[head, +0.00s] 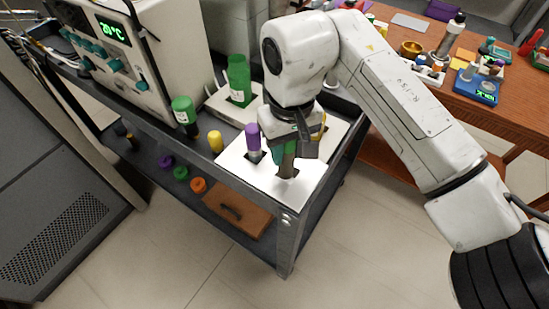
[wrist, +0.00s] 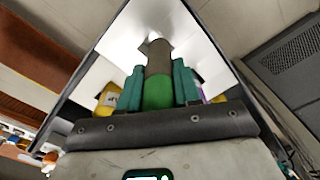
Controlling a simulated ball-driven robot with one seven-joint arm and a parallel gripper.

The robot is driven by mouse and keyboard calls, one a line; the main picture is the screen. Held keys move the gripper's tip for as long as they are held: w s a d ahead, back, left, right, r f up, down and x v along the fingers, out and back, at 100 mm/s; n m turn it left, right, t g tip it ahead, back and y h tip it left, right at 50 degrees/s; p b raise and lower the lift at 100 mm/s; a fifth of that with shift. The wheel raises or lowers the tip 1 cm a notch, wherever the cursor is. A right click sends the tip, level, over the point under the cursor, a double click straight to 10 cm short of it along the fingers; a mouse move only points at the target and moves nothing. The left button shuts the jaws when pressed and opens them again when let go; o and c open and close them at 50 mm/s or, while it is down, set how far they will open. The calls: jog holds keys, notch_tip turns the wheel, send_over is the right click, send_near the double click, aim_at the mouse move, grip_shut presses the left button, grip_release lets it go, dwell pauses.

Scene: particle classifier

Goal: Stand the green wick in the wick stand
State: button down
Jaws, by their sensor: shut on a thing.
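The green wick (wrist: 158,92) has a green cap end and a grey-brown body. In the wrist view it sits between the two teal fingers of my gripper (wrist: 158,85), which is shut on it. In the head view my gripper (head: 291,146) points down over the white wick stand (head: 262,182) on the cart. The wick (head: 286,166) hangs below the fingers, its lower end at or just over the stand's front part. I cannot tell whether it is inside a hole. A purple-topped wick (head: 253,140) stands in the stand to the left. A yellow one (wrist: 109,95) is partly hidden.
Loose caps and a brown board (head: 237,212) lie on the lower shelf.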

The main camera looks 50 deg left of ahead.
jog(key=shift+w+d+f, duration=0.1)
jog(key=shift+d+f, duration=0.05)
jog(key=shift+f, duration=0.35)
jog(key=shift+w+d+f, duration=0.1)
jog(key=shift+f, duration=0.4)
jog(key=c, duration=0.8)
grip_release()
notch_tip(320, 180, up, 13)
jog(key=shift+a+f, duration=0.15)
jog(key=shift+f, duration=0.05)
